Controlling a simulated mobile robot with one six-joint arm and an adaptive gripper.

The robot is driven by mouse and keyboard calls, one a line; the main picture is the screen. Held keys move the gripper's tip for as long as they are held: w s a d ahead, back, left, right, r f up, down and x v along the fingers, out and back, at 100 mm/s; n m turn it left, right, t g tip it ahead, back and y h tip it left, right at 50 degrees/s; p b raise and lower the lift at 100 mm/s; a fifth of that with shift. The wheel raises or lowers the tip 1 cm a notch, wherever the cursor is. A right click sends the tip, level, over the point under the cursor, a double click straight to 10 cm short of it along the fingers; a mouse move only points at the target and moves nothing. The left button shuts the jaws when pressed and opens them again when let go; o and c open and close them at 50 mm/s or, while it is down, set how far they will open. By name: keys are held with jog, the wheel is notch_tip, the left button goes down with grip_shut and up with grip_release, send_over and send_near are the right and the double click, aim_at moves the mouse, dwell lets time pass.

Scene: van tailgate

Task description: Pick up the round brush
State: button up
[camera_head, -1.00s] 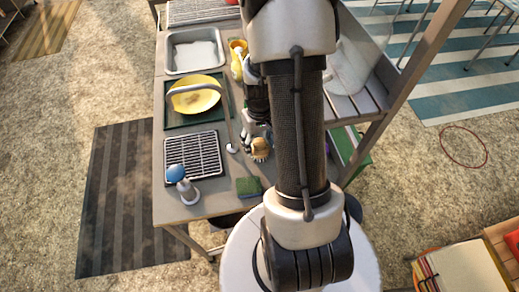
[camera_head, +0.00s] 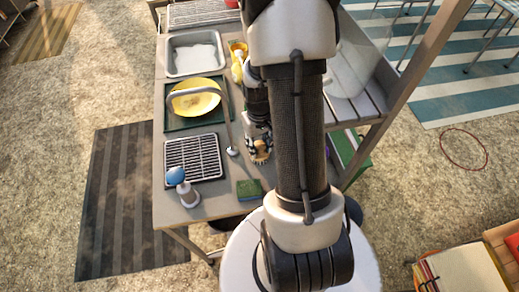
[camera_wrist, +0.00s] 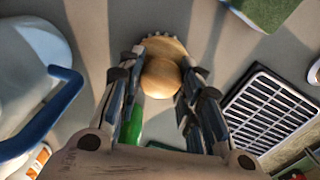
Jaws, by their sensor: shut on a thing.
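The round brush (camera_wrist: 162,76) has a pale wooden knob and a wider round wooden body. In the wrist view it sits between my two fingertips, and my gripper (camera_wrist: 160,85) is shut on it. In the head view my gripper (camera_head: 257,138) points down at the right part of the table, with the brush (camera_head: 261,154) at its fingertips. The brush is partly covered by the fingers. I cannot tell whether it touches the table.
A green sponge (camera_head: 249,189) lies in front of the brush. A grey basin (camera_head: 195,52) is behind. The table's front strip is clear.

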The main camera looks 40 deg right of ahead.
aim_at(259, 144)
jog(key=shift+r, duration=0.1)
notch_tip(259, 144, up, 10)
jog(key=p, duration=0.3)
jog(key=o, duration=0.6)
jog(key=c, duration=0.4)
